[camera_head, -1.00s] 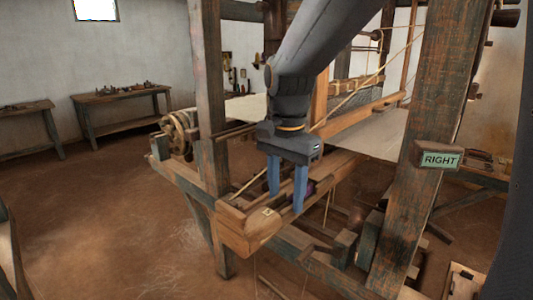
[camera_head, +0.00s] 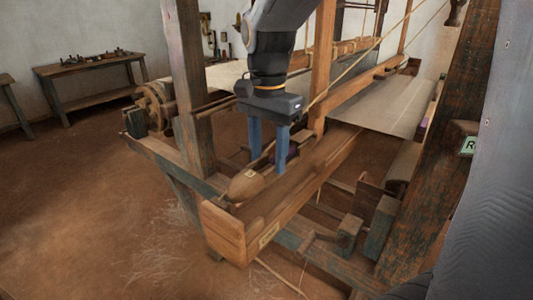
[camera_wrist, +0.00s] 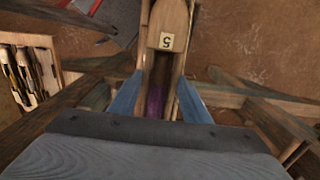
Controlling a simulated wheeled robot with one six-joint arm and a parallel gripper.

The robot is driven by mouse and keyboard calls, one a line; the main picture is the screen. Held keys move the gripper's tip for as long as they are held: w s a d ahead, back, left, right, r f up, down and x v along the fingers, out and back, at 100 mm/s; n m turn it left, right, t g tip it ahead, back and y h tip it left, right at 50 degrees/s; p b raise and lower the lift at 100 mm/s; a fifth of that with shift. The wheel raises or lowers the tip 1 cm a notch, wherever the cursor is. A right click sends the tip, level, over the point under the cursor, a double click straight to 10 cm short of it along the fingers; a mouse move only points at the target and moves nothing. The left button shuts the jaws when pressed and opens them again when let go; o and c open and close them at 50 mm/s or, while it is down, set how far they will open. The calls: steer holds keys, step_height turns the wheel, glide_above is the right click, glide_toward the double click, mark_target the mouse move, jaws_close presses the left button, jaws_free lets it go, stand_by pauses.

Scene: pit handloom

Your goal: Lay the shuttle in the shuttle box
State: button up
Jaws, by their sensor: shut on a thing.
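The shuttle (camera_head: 246,186) is a brown wooden boat shape with a pale tag and purple thread inside. In the wrist view the shuttle (camera_wrist: 168,20) runs up between the fingers, its tag reading 5. My gripper (camera_head: 267,160) points down, shut on the shuttle across its middle; my gripper (camera_wrist: 158,98) hides part of its sides. The shuttle box (camera_head: 224,233) is a long wooden trough with a thick end block, at the near end of the loom beam. The shuttle's nose overlaps the box's far side in the head view; I cannot tell whether it touches.
A loom post (camera_head: 188,100) stands left of my gripper, and a thick post (camera_head: 440,200) stands at right. Pale cloth (camera_head: 395,108) stretches behind the box. Timbers lie below. Open floor (camera_head: 80,210) is at left; a bench (camera_head: 92,75) stands behind.

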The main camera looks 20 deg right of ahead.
mark_target(268, 165)
steer(key=shift+f+b, duration=1.4)
steer(key=shift+f, duration=0.2)
steer(key=shift+f+b, duration=0.6)
steer(key=shift+f, duration=1.4)
steer(key=o, duration=1.3)
step_height(268, 165, up, 8)
steer(key=p, duration=0.7)
steer(key=shift+p, duration=0.35)
